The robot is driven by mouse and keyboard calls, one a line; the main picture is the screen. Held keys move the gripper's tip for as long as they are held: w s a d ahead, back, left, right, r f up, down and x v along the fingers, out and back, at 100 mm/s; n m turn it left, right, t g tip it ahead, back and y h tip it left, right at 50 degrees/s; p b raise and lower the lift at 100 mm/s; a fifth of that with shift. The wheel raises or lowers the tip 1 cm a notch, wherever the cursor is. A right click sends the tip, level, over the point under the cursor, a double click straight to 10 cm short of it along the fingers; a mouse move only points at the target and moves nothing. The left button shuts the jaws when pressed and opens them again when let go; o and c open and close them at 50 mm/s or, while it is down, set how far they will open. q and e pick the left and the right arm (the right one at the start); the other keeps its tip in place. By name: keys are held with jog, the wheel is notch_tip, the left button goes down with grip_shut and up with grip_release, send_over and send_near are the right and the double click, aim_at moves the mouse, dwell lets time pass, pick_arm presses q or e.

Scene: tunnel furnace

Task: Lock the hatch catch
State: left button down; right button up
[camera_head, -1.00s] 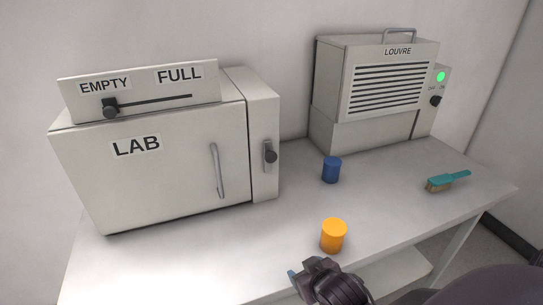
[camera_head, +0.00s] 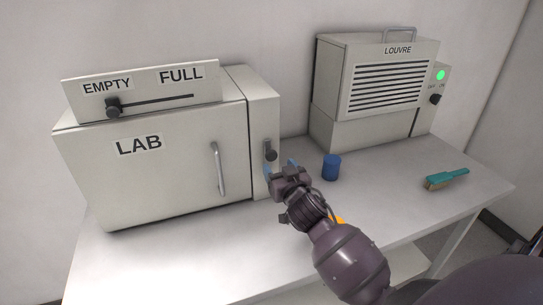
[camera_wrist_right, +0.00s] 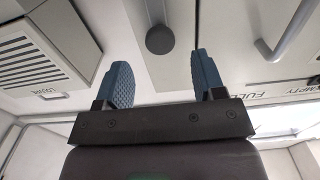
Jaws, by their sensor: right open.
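The hatch catch is a dark round knob (camera_head: 270,155) on the narrow side panel (camera_head: 262,110) of the white LAB furnace (camera_head: 170,170), right of the closed door's handle (camera_head: 218,168). My right gripper (camera_head: 281,165) is just in front of and slightly below the knob in the head view. In the right wrist view, the knob (camera_wrist_right: 160,39) lies beyond and between the two blue fingertips (camera_wrist_right: 158,75). The fingers are apart and nothing is between them. The lower part of the catch is hidden by my gripper. My left gripper is not in view.
A blue cylinder (camera_head: 332,167) stands right of my gripper. An orange cylinder (camera_head: 338,219) is mostly hidden behind my right arm. A teal brush (camera_head: 446,179) lies at the table's right. The LOUVRE unit (camera_head: 375,90) stands at the back. The table front left is clear.

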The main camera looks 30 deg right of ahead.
aim_at(272, 158)
jog(key=shift+x, duration=3.2)
jog(key=shift+c, duration=0.2)
grip_shut()
